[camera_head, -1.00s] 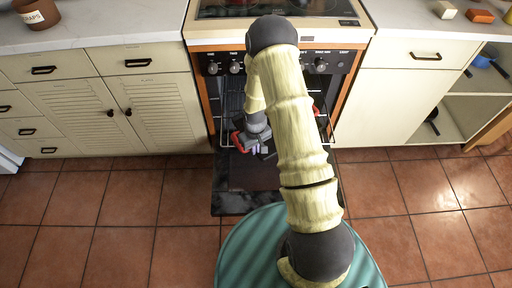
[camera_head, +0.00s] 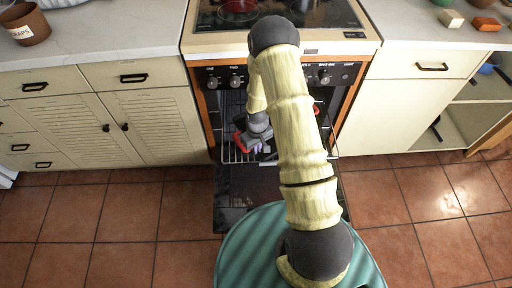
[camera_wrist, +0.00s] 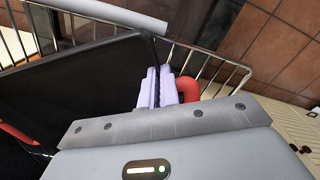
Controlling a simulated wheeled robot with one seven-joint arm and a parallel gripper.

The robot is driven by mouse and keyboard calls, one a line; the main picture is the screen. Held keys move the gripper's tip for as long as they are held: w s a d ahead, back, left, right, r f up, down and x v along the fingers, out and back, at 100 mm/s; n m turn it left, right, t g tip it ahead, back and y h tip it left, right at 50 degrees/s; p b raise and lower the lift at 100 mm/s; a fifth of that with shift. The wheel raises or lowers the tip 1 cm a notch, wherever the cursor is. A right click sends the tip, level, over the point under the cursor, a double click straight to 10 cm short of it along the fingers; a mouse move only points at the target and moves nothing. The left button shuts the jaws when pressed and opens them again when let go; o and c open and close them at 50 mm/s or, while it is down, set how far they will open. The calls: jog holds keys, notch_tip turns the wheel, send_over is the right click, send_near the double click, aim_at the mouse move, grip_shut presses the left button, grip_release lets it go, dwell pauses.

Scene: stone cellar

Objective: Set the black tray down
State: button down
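The black tray (camera_wrist: 85,85) fills the left of the wrist view as a dark flat panel. My gripper (camera_wrist: 157,85) has its two pale lavender fingers close together at the tray's edge, shut on it with only a thin dark line between them. A red curved handle (camera_wrist: 188,90) shows right beside the fingers. In the head view my gripper (camera_head: 262,148) is at the mouth of the open oven (camera_head: 212,110), and my arm hides most of the tray. The wire rack (camera_wrist: 205,65) runs beside the tray; I cannot tell whether the tray touches it.
The oven door (camera_head: 232,190) is folded down in front of the oven. A stovetop (camera_head: 215,22) is above it. Cream cabinets (camera_head: 160,120) stand on the left, an open shelf (camera_head: 470,112) on the right. A brown scraps pot (camera_head: 28,25) stands on the left counter. Tiled floor is free on both sides.

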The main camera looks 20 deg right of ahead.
jog(key=c, duration=1.6)
grip_release()
jog(key=shift+o, duration=0.2)
jog(key=shift+w, duration=0.1)
jog(key=shift+d+r, duration=0.1)
jog(key=shift+r, duration=0.1)
notch_tip(320, 180, up, 17)
jog(key=p, duration=0.2)
